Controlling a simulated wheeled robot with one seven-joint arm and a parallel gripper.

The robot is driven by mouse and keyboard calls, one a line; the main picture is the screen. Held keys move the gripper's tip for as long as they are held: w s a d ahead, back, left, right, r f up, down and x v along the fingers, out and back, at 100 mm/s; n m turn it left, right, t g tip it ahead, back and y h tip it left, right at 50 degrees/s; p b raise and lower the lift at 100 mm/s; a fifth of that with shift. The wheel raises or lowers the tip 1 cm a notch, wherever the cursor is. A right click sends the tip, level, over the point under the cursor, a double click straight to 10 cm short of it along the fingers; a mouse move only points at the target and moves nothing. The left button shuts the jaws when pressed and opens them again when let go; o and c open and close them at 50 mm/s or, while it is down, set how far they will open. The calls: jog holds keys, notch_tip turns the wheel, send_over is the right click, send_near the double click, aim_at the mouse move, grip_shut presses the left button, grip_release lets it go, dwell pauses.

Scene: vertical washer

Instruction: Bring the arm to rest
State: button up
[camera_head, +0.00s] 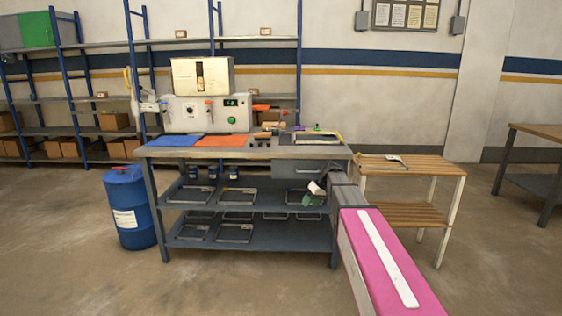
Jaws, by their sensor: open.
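My arm comes in from the bottom right as a pink link with a white stripe, then bends at a grey joint by the bench's front right corner. My gripper (313,195) is small and partly hidden by the arm, just in front of the bench's right end below the top. It is open, and no object shows between its fingers. The workbench (250,153) stands ahead, with a white machine (218,114) with a green dial and an orange lever on it.
A blue barrel (129,210) stands left of the bench. A wooden two-level stand (425,170) is close on the right of my arm. Trays lie on the bench's lower shelves (270,237). Shelving (100,130) lines the back wall.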

jog(key=s+d+f+m+h, duration=0.1)
jog(key=s+d+f+m, duration=0.1)
jog(key=s+f, duration=0.3)
jog(key=s+d+f+m+h, duration=0.1)
jog(key=s+f, duration=0.4)
jog(key=s, duration=0.9)
jog(key=s+d+f+m+g+h, duration=0.1)
jog(key=s+d+f+m+h, duration=0.1)
jog(key=s+f, duration=0.3)
jog(key=s+m+h, duration=0.1)
jog(key=s, duration=0.3)
jog(key=shift+s+d, duration=0.3)
jog(key=shift+s, duration=0.05)
